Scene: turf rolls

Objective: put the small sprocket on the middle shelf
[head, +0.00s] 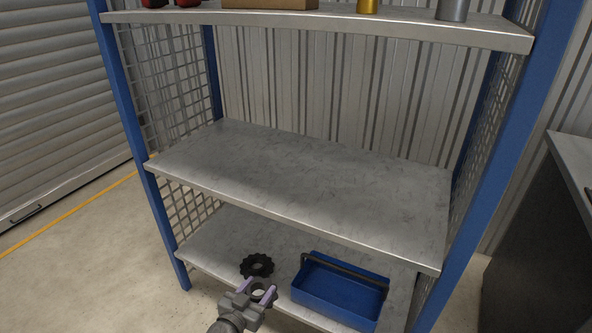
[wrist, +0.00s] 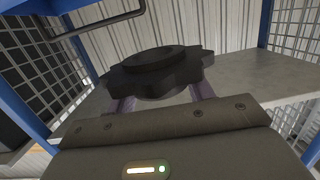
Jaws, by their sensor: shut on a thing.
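My gripper (head: 257,290) is in front of the lower shelf's left part in the head view. In the wrist view the small sprocket (wrist: 155,78) is a dark toothed disc with a raised round hub, held between the two fingertips. The middle shelf (head: 300,185) is a bare grey board, above and behind my gripper in the head view.
Blue posts (head: 128,110) and mesh sides bound the rack. The upper shelf (head: 330,27) holds several items.

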